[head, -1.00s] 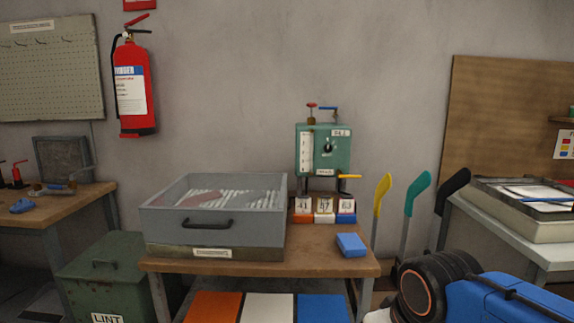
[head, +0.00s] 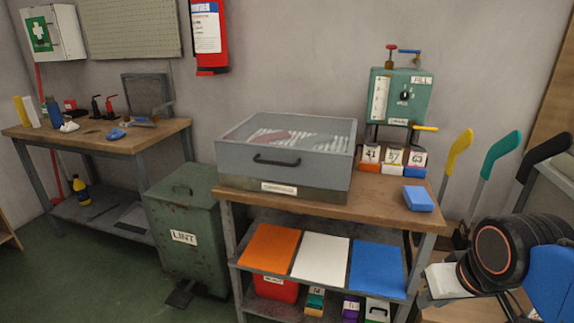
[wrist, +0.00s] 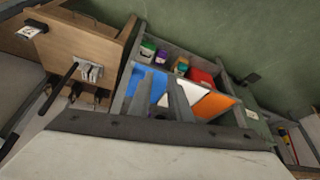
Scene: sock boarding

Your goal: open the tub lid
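The grey tub (head: 313,168) stands on the wooden bench top. Its lid (head: 264,160) has a black bar handle on the front and a see-through top, and looks closed. White ribbed shapes and a reddish patch show dimly through the top. In the wrist view, two grey fingers, which look like those of my gripper (wrist: 160,78), stand apart with nothing visible between them. The tub cannot be made out in the wrist view.
A green pump unit (head: 398,97), number blocks and a blue sponge (head: 418,198) stand right of the tub. A lint bin (head: 186,240) stands to the left. Orange, white and blue pads (head: 377,268) lie on the shelf below. Coloured paddles (head: 497,165) rise at the right.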

